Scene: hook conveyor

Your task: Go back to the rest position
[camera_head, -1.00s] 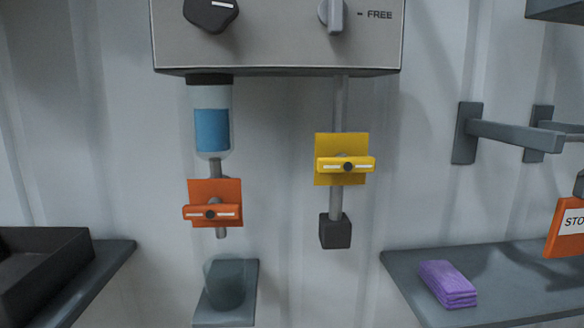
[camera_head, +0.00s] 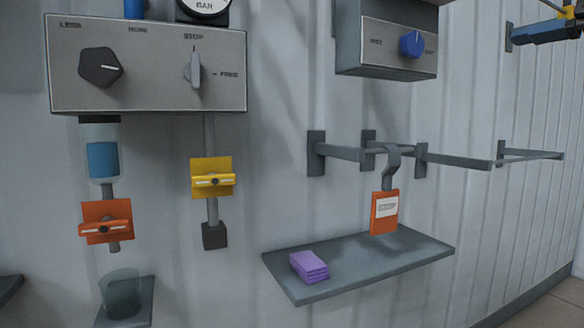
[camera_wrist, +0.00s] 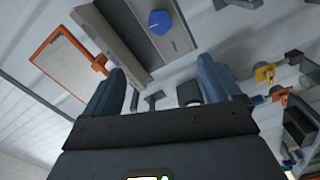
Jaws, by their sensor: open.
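Beyond the fingers is a wall with a control box bearing a blue knob (camera_wrist: 160,22). An orange-framed panel (camera_wrist: 68,62) is at the upper left of that view.
In the head view, a grey control panel (camera_head: 140,95) has an orange valve (camera_head: 106,222) and a yellow valve (camera_head: 212,181) below it. A grey shelf (camera_head: 350,278) holds a purple cloth (camera_head: 310,265). An orange tag (camera_head: 384,212) hangs above it from a rail bracket (camera_head: 455,158).

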